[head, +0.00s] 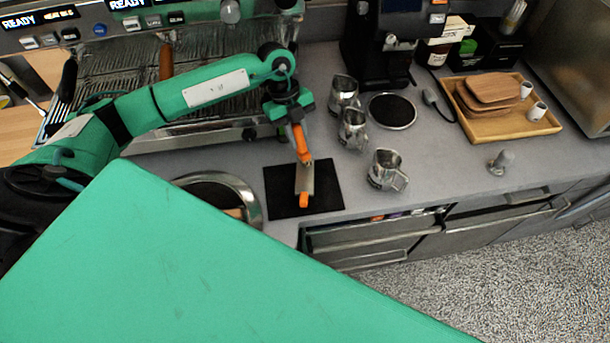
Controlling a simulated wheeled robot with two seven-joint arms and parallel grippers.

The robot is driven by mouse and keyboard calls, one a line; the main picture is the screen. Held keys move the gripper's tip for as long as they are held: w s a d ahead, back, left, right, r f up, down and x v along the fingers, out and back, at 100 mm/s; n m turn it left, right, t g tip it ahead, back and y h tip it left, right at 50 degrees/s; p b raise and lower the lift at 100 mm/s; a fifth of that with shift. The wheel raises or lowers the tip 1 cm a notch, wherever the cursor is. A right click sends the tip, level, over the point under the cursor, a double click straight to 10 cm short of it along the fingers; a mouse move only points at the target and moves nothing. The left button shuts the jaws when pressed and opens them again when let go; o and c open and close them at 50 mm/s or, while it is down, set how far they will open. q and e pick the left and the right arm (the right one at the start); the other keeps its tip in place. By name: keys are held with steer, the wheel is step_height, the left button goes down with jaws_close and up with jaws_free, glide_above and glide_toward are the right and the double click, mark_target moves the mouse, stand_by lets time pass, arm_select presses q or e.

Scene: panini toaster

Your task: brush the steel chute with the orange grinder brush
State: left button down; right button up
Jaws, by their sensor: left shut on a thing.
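My left gripper (293,118) is shut on the orange grinder brush (300,140), which hangs down from the fingers, slightly tilted. A short steel piece, apparently the steel chute (305,178), shows just below the orange handle, over the black mat (277,192). A small orange end shows below the steel piece; I cannot tell whether it belongs to the brush. The brush and the steel overlap in the picture, and I cannot tell whether they touch. My right gripper is not in view.
Steel pitchers (384,171) stand right of the mat. A round steel-rimmed opening (250,200) lies to its left. The espresso machine (150,75) and black grinder (385,45) stand behind. A wooden tray (515,127) is at right. Bare counter (440,165) lies between.

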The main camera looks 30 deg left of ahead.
arm_select(q)
steer(key=shift+s, duration=0.1)
steer(key=shift+s+d+p, duration=0.3)
steer(key=shift+s+d, duration=0.15)
steer(key=shift+s, duration=0.4)
steer(key=shift+s+d+p, duration=0.3)
steer(key=shift+s+d, duration=0.1)
steer(key=shift+s, duration=0.45)
steer(key=shift+s+d, duration=0.3)
steer(key=shift+s, duration=0.2)
steer(key=shift+s, duration=0.1)
steer(key=shift+s+d+p, duration=0.2)
steer(key=shift+s+d, duration=0.1)
steer(key=shift+s, duration=0.25)
steer(key=shift+s+d+p, duration=0.2)
steer(key=shift+s+d, duration=0.05)
steer(key=shift+s, duration=0.3)
steer(key=shift+w, duration=0.15)
